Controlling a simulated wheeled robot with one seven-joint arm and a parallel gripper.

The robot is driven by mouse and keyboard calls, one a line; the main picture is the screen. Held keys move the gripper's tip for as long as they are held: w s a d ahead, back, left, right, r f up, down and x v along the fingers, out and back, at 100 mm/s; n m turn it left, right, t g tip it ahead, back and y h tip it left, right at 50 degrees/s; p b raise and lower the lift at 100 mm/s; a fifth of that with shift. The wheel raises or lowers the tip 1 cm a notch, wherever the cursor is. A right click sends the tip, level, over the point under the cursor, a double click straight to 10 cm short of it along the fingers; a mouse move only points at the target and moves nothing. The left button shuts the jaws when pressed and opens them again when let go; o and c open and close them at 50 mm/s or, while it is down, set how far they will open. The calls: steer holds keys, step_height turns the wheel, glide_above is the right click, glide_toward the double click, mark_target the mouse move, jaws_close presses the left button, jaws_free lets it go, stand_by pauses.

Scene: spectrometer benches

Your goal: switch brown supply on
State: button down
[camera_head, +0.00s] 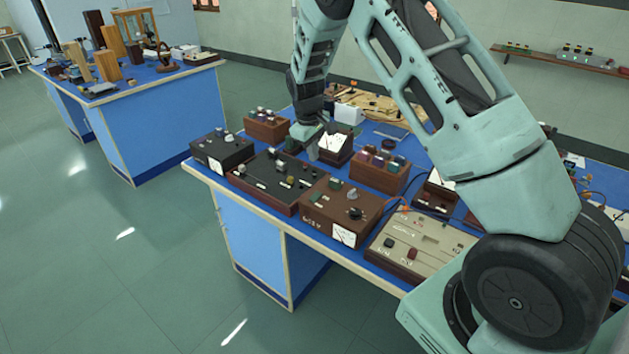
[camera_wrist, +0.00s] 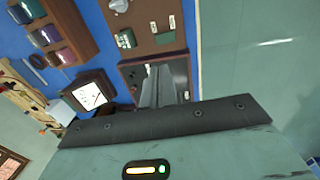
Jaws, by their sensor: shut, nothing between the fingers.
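The brown supply (camera_head: 320,207) is a brown box at the front edge of the near bench. It has a green part, a dark knob and small controls on top, and a white meter on its front. It also shows at the top of the wrist view (camera_wrist: 152,40), partly cut off. My gripper (camera_head: 313,152) is shut and empty, above the bench behind the dark long box, up and left of the brown supply and apart from it. In the wrist view my closed fingers (camera_wrist: 162,84) point over the dark box.
The dark long box (camera_head: 276,180) stands just left of the brown supply, with a black box (camera_head: 222,151) beyond it. A beige-topped unit (camera_head: 420,243) stands to the right. A brown rack of jars (camera_head: 379,171) and a meter box (camera_head: 335,146) stand behind.

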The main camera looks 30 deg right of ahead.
mark_target(318, 194)
steer(key=f+p, duration=0.2)
steer(key=f, duration=0.2)
steer(key=d+f+p, duration=0.1)
steer(key=f+p, duration=0.1)
steer(key=f, duration=0.3)
steer(key=f+p, duration=0.2)
steer(key=f, duration=0.3)
steer(key=shift+w+d+p, duration=0.3)
steer(key=shift+d, duration=0.05)
steer(key=shift+d+f+y+b, duration=0.25)
steer(key=shift+f+b, duration=0.25)
steer(key=shift+b, duration=0.55)
steer(key=shift+y+b, duration=0.25)
steer(key=shift+b, duration=0.15)
steer(key=shift+a+r+p, duration=0.15)
steer(key=shift+p, duration=0.15)
steer(key=shift+s, duration=0.1)
